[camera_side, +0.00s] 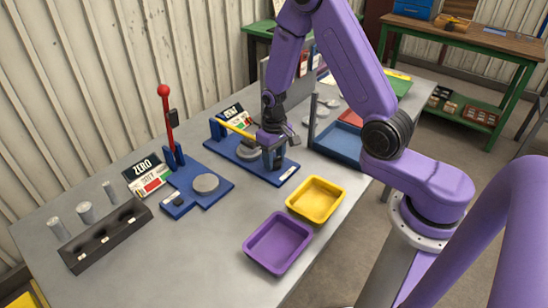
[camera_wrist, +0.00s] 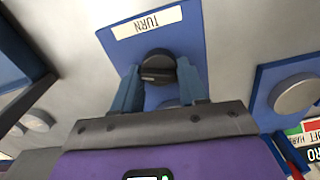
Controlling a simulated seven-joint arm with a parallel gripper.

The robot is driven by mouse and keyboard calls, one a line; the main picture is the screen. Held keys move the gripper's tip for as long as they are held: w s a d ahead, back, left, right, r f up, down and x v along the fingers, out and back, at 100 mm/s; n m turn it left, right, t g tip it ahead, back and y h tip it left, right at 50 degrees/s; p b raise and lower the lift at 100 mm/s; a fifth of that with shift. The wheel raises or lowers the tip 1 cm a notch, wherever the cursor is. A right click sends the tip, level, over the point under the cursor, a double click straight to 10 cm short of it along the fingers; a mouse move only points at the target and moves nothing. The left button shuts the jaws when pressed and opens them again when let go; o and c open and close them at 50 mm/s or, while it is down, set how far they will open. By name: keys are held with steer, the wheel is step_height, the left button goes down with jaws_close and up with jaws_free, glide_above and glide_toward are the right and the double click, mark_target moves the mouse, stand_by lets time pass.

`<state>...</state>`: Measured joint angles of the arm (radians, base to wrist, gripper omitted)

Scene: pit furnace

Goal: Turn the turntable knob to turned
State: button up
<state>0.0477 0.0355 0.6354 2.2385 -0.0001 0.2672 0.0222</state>
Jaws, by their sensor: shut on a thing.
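The turntable knob (camera_wrist: 158,67) is a small dark round knob with a raised bar. It sits on a blue base (camera_wrist: 118,42) beside a white label (camera_wrist: 147,21) reading TURN, upside down in the wrist view. My gripper (camera_wrist: 157,75) has its two blue fingers on either side of the knob, shut on it. In the side view my gripper (camera_side: 273,158) is low over the right part of the blue base (camera_side: 286,180). The knob is hidden there behind my fingers. A grey disc (camera_side: 247,153) lies on the same base, left of my gripper.
A yellow bar (camera_side: 238,129) on a blue post runs close to my gripper. A second blue base with a red lever (camera_side: 167,115) stands left. A yellow tray (camera_side: 317,184) and a purple tray (camera_side: 280,265) are in front. A blue tray (camera_side: 319,145) stands right.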

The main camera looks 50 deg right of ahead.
stand_by(0.3)
steer(key=o, duration=1)
steer(key=shift+o, duration=0.2)
steer(key=shift+r, duration=0.15)
step_height(320, 180, up, 17)
steer(key=shift+r, duration=0.1)
steer(key=shift+c, duration=0.4)
